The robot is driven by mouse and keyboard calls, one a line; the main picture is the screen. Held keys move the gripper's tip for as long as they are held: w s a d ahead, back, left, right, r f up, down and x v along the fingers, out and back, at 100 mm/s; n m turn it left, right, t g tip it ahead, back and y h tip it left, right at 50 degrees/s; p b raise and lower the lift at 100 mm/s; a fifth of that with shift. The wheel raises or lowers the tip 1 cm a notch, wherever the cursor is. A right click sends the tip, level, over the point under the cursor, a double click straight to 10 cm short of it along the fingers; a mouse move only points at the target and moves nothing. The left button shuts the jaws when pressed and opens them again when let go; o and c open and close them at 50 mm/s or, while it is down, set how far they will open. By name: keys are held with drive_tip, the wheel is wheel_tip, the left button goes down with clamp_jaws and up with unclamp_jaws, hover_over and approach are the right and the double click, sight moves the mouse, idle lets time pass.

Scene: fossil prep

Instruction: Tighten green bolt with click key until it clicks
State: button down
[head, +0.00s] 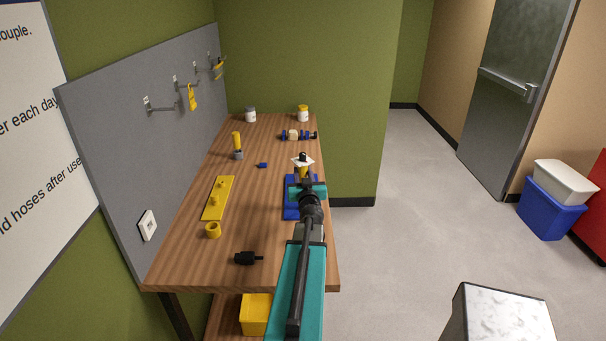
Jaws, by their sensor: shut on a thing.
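My gripper (304,181) is over the right side of the wooden table, above a blue block or base (291,211). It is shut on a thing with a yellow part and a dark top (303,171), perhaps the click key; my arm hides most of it. I cannot make out a green bolt; the spot below my gripper is hidden. I cannot tell whether the held thing touches anything below it.
On the wooden table (191,267) are a yellow plate with pegs (219,198), a yellow ring (213,230), a black tool (246,258), a yellow-handled upright item (237,143), a blue piece (262,165) and two jars at the back. A grey pegboard (120,130) stands along the left.

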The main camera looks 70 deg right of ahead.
drive_tip(key=shift+f+b, duration=0.65)
drive_tip(key=shift+f, duration=0.2)
drive_tip(key=c, duration=1.3)
unclamp_jaws()
drive_tip(key=shift+c, duration=0.2)
drive_tip(key=shift+s+r+t, duration=0.1)
drive_tip(key=shift+t, duration=0.2)
drive_tip(key=shift+d+n+t+y, duration=0.1)
drive_tip(key=shift+n+t+y, duration=1)
drive_tip(key=shift+n+t, duration=0.25)
drive_tip(key=shift+t, duration=0.25)
drive_tip(key=shift+n+t+y, duration=0.4)
drive_tip(key=shift+n+y, duration=0.05)
drive_tip(key=shift+y, duration=0.05)
drive_tip(key=shift+s+d+n+t+y, duration=0.1)
drive_tip(key=shift+n+t+y, duration=0.8)
drive_tip(key=shift+y, duration=0.35)
drive_tip(key=shift+s+d+n+t+y, duration=0.1)
drive_tip(key=shift+n+t+y, duration=0.75)
drive_tip(key=shift+y, duration=0.4)
